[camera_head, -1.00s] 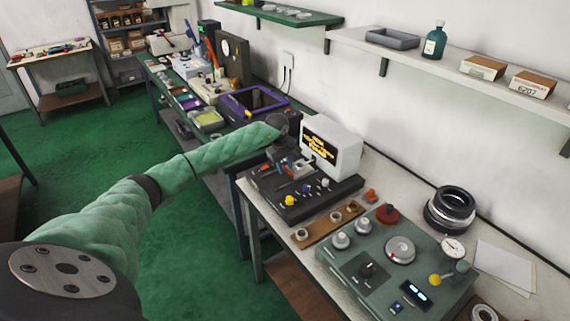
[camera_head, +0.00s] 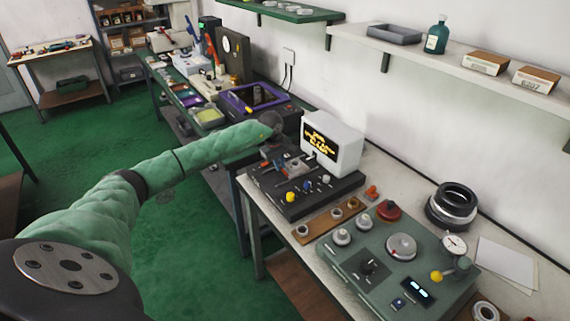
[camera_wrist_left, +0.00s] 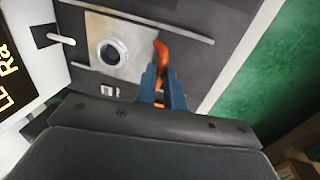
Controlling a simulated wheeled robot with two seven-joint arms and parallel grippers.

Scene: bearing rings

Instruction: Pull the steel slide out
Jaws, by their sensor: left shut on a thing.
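The steel slide (camera_wrist_left: 128,62) is a flat bright plate in the dark face of the tester in the left wrist view, with a metal ring (camera_wrist_left: 112,52) lying on it. An orange hooked handle (camera_wrist_left: 161,50) stands at the slide's edge. My left gripper (camera_wrist_left: 162,82) has its two blue-grey fingers shut around the lower part of this handle. In the head view the left gripper (camera_head: 268,160) is small at the left end of the dark tester base (camera_head: 318,196). The slide is hard to make out there. My right gripper is not in view.
A white monitor (camera_head: 346,146) with yellow text stands behind the tester base. In front are a brown strip with rings (camera_head: 325,227) and a green control box (camera_head: 365,285). A purple-rimmed tray (camera_head: 236,108) lies beyond. Green floor is open left of the bench.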

